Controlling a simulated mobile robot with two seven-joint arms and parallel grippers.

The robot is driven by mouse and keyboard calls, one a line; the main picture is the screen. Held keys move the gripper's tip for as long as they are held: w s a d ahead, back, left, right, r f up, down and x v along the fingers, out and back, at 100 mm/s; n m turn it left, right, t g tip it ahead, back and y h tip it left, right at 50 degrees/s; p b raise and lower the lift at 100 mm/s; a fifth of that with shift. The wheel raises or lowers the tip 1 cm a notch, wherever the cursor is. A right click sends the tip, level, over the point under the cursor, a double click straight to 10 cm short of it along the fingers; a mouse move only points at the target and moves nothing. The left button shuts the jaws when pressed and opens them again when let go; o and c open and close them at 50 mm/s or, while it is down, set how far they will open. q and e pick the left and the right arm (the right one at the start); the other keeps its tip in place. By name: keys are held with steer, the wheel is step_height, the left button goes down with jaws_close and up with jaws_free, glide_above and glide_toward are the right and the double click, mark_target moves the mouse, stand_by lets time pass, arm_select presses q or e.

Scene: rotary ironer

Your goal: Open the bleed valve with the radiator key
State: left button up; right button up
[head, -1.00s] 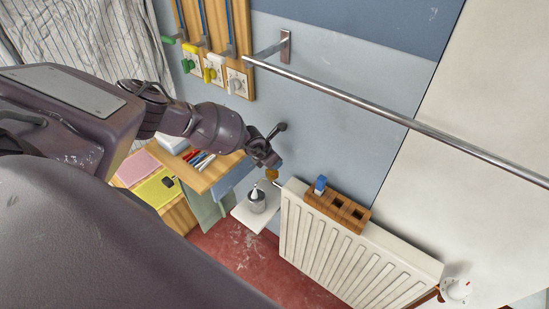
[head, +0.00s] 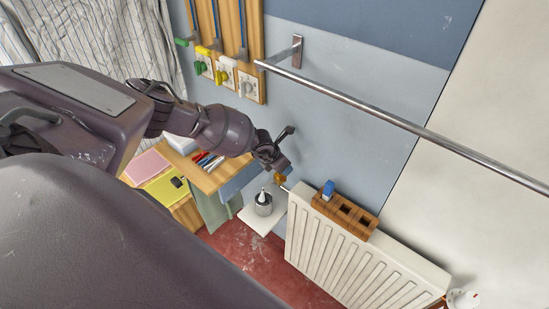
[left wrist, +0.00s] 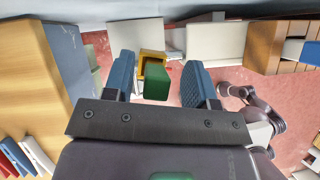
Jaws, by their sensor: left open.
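My left gripper (head: 279,174) is at the upper left end of the white radiator (head: 350,257). In the left wrist view its two blue-padded fingers (left wrist: 159,83) are open, on either side of a green block (left wrist: 157,82), with a gap at each side. A yellow square piece (left wrist: 151,62) is just behind the green block. In the head view an orange-yellow piece (head: 281,178) shows at the fingertips. The green part looks like a key handle, but I cannot tell how it sits on the bleed valve, which is hidden. A dark arm, probably my right, shows in the left wrist view; its jaw state is unclear.
A wooden block (head: 354,219) with a blue piece (head: 328,188) and two empty slots sits on the radiator. A metal rail (head: 400,128) crosses above. A grey can (head: 263,207) stands on a white shelf left of the radiator. A wooden desk (head: 217,179) holds pens.

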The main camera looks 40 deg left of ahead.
arm_select(q)
steer(key=v, duration=1)
